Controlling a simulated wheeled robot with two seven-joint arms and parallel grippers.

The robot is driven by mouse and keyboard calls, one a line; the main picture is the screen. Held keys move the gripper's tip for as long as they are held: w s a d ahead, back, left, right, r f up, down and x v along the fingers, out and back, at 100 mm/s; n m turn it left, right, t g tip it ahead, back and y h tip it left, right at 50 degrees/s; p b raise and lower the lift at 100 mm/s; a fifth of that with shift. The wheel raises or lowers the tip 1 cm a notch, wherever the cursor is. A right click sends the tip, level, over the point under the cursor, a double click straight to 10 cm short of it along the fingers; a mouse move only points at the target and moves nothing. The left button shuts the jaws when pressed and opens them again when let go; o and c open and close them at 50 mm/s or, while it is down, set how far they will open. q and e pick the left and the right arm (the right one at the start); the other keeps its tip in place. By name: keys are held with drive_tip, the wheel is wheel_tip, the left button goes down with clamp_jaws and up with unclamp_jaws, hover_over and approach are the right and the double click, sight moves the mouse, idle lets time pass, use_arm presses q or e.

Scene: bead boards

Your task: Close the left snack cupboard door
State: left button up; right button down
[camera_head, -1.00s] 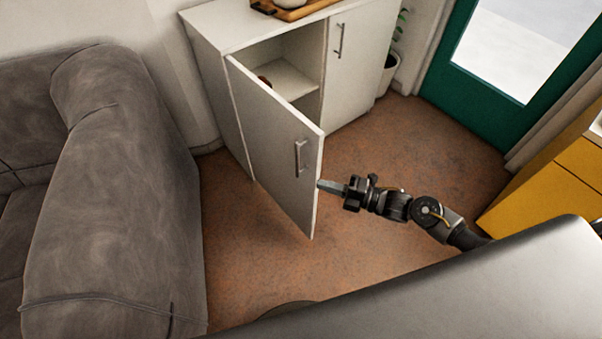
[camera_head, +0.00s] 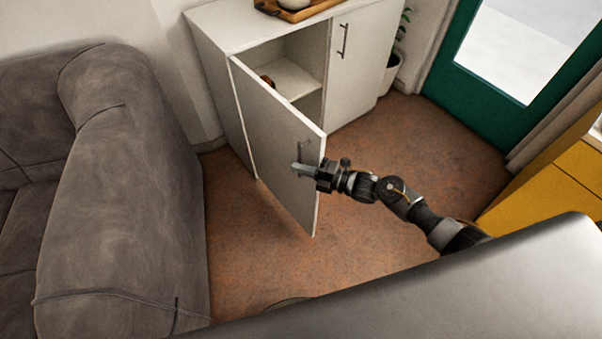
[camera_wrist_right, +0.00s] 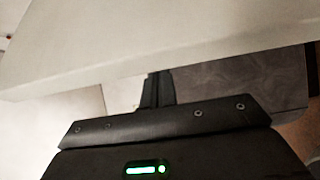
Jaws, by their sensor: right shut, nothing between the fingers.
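The left snack cupboard door (camera_head: 275,150) is white and stands open, swung out from the white cupboard (camera_head: 218,95). My left gripper is not in view.
The right cupboard door (camera_head: 352,70) is closed. A grey sofa (camera_head: 125,190) stands at the left, with brown floor (camera_head: 235,255) between. A wooden tray (camera_head: 300,12) lies on the cupboard. A potted plant (camera_head: 391,70) and yellow drawers (camera_head: 540,185) are at the right.

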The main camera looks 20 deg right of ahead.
drive_tip(key=shift+w+d, duration=0.25)
drive_tip(key=shift+d, duration=0.1)
drive_tip(key=shift+d, duration=0.15)
